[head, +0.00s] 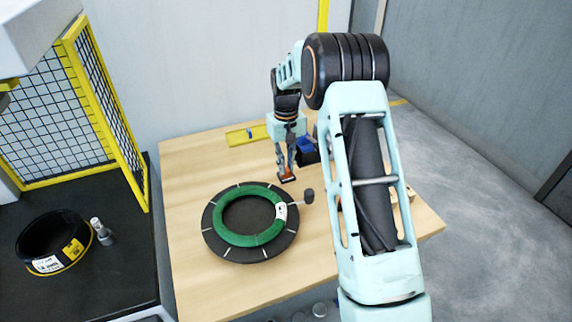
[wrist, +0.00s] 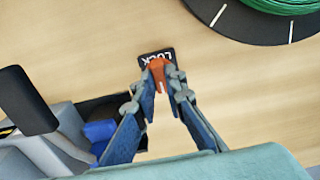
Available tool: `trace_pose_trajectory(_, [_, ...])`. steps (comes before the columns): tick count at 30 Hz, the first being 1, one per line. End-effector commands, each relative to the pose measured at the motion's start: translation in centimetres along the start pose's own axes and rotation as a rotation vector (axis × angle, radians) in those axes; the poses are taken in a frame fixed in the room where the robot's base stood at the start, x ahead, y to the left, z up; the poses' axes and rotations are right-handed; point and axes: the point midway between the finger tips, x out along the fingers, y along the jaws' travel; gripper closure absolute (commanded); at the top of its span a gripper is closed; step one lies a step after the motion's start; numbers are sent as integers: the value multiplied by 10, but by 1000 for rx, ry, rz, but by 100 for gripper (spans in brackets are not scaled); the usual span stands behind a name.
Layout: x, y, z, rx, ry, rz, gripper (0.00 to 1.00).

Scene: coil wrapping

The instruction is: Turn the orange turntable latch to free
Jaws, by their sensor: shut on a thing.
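The orange latch (wrist: 157,72) sits on a small black plate (wrist: 146,57) marked LOCK, on the wooden table. My gripper (wrist: 160,80) is shut on the latch, with a fingertip on each side of it. In the head view my gripper (head: 287,175) reaches down to the latch just beyond the turntable's upper right edge. The black turntable (head: 215,238) has white marks and carries a green coil (head: 232,238) with a white label. The turntable also shows in the wrist view (wrist: 232,22). The fingers partly cover the latch and its plate.
A dark knob (head: 308,196) stands at the turntable's right side. A dark bin with blue things (head: 306,146) is behind my gripper. A yellow strip (head: 246,135) lies at the table's back. A black coil (head: 52,243) sits on the left bench beside a yellow-framed mesh fence (head: 128,150).

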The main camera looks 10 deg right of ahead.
Motion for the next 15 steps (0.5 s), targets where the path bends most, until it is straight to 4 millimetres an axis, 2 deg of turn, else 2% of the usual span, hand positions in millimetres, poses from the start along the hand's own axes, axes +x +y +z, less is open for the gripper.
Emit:
trace_pose_trajectory(2, [-1,0,-1,-2,2,1,100])
trace_pose_trajectory(3, [-1,0,-1,-2,2,1,87])
trace_pose_trajectory(7, [-1,0,0,-1,2,1,73])
trace_pose_trajectory(15, [-1,0,0,0,1,0,72])
